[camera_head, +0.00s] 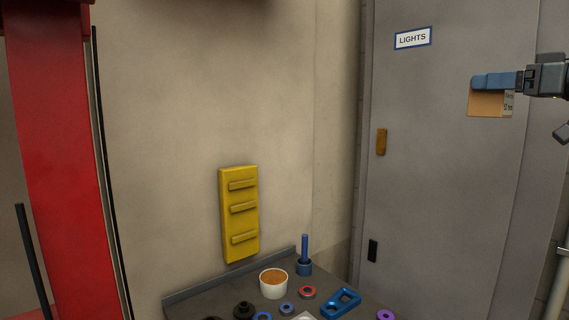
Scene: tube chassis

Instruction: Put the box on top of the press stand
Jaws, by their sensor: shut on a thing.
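My gripper (490,82) is at the upper right, in front of a grey cabinet door. Its blue fingers are shut on a small brown cardboard box (488,104), which hangs below them in the air. The box has a printed label on its right side. Its top edge is partly hidden by the fingers. A red upright frame (52,160) stands at the far left and may be part of the press; I cannot tell where the press stand's top is.
A grey bench (215,292) at the bottom holds a white cup (274,283), a blue post (304,255), a blue block (341,303) and several rings. A yellow panel (239,214) is against the wall. The grey cabinet (440,190) has a LIGHTS sign (413,38).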

